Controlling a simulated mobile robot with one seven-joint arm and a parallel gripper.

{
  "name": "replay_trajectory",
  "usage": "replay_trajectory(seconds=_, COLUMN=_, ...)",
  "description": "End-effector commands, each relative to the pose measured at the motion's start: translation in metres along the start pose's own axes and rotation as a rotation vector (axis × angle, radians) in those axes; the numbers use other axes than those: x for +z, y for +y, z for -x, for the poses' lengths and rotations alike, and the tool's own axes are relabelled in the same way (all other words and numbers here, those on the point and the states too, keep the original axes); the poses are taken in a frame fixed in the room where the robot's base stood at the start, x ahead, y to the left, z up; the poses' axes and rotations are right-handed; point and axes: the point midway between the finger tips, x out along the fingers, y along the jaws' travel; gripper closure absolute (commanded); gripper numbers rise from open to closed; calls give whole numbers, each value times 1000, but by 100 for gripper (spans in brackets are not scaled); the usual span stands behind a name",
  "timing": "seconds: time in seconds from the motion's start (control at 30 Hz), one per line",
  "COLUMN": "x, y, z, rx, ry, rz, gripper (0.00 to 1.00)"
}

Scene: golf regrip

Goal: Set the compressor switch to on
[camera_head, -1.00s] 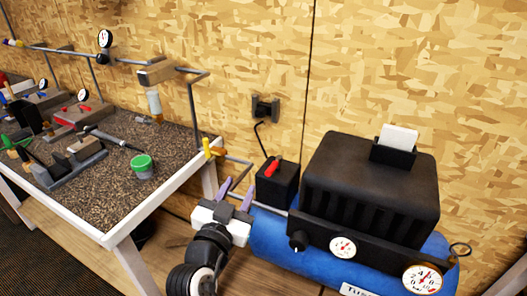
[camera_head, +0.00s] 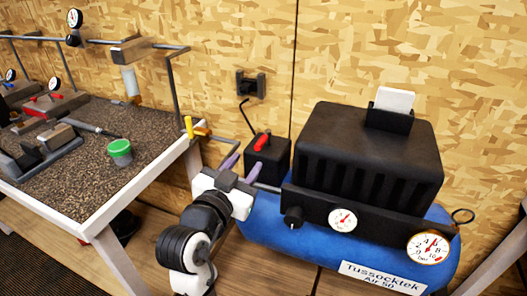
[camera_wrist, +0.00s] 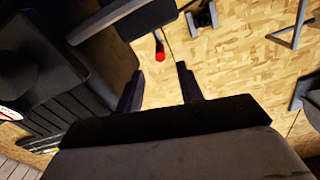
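The compressor switch is a red lever (camera_head: 262,145) on a small black box (camera_head: 268,160) at the left of the blue compressor tank (camera_head: 290,240). In the head view the lever leans up and to the right. My gripper (camera_head: 240,170) is open, with two purple fingers apart and empty, just left of and in front of the switch box. In the wrist view the red lever (camera_wrist: 160,50) shows ahead, beyond and between the spread fingers of my gripper (camera_wrist: 158,82). No contact with the lever is visible. Whether the switch is on or off cannot be told.
A black motor cover (camera_head: 365,160) and gauges (camera_head: 343,219) sit on the compressor. A workbench (camera_head: 75,180) with a green-lidded tub (camera_head: 120,150) and a yellow-handled valve (camera_head: 192,128) stands close left. A wall outlet (camera_head: 250,85) is behind the switch box.

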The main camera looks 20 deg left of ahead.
Motion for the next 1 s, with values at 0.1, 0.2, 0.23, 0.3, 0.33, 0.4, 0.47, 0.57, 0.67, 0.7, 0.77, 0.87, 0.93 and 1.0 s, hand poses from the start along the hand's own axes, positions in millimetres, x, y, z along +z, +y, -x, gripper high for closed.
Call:
replay_trajectory(seconds=0.1, x=-4, y=1, z=-16, rx=2, ry=0, rz=4, gripper=63)
replay_trajectory(seconds=0.2, x=-4, y=1, z=-39, rx=3, ry=-2, rz=3, gripper=63)
replay_trajectory(seconds=0.23, x=-4, y=0, z=-45, rx=2, ry=-1, rz=3, gripper=63)
replay_trajectory(seconds=0.3, x=-4, y=1, z=-60, rx=2, ry=-2, rz=3, gripper=63)
replay_trajectory(seconds=0.33, x=-4, y=0, z=-66, rx=0, ry=-2, rz=3, gripper=63)
replay_trajectory(seconds=0.4, x=-4, y=0, z=-79, rx=0, ry=-1, rz=2, gripper=63)
replay_trajectory(seconds=0.47, x=-3, y=1, z=-89, rx=0, ry=-2, rz=1, gripper=63)
replay_trajectory(seconds=0.57, x=-2, y=0, z=-101, rx=-1, ry=-2, rz=2, gripper=63)
replay_trajectory(seconds=0.67, x=-2, y=0, z=-108, rx=-3, ry=0, rz=1, gripper=63)
replay_trajectory(seconds=0.7, x=-1, y=0, z=-110, rx=-2, ry=-1, rz=1, gripper=63)
replay_trajectory(seconds=0.77, x=-1, y=0, z=-112, rx=-2, ry=-1, rz=0, gripper=63)
replay_trajectory(seconds=0.87, x=0, y=0, z=-113, rx=-3, ry=0, rz=0, gripper=63)
replay_trajectory(seconds=0.93, x=0, y=0, z=-112, rx=-3, ry=0, rz=0, gripper=63)
replay_trajectory(seconds=1.0, x=0, y=0, z=-112, rx=-3, ry=0, rz=0, gripper=63)
